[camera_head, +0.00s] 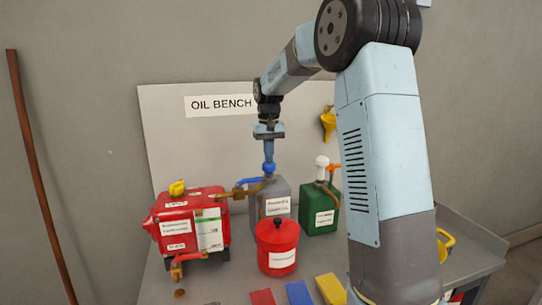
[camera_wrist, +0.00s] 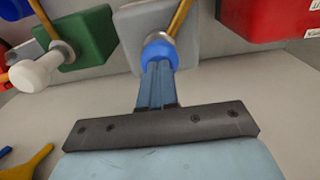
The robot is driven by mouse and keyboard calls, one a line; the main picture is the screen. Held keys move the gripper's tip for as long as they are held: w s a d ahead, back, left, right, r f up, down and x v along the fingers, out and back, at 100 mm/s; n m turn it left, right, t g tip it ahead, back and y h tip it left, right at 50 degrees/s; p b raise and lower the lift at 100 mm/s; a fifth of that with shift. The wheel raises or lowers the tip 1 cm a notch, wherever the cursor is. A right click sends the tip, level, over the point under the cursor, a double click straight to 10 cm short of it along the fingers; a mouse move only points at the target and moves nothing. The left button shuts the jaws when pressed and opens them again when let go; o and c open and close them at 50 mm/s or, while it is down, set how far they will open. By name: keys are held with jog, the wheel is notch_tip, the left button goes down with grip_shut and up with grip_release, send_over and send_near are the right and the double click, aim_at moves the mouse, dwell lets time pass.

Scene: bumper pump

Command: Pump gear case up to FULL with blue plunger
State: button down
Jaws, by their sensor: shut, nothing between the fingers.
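The red gear case (camera_head: 172,222) sits at the left of the bench, with a yellow cap on top and a white gauge panel (camera_head: 209,229) with a green mark; its level is too small to read. The grey jug (camera_head: 271,190) stands to its right, with a blue plunger (camera_head: 268,168) on top and a hose running to the case. My gripper (camera_head: 268,158) is shut and empty, pointing down right over the plunger. In the wrist view the closed fingers (camera_wrist: 157,82) end at the plunger's blue head (camera_wrist: 160,53); they look to touch it, but I cannot be sure.
A green jug (camera_head: 320,212) with a white pump head stands to the right. A red can (camera_head: 277,243) stands in front of the grey jug. Red, blue and yellow pieces (camera_head: 298,292) lie at the front. A yellow funnel (camera_head: 328,122) hangs on the back board.

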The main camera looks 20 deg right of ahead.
jog(key=shift+f, duration=0.3)
jog(key=shift+r, duration=2.6)
jog(key=shift+f, duration=0.1)
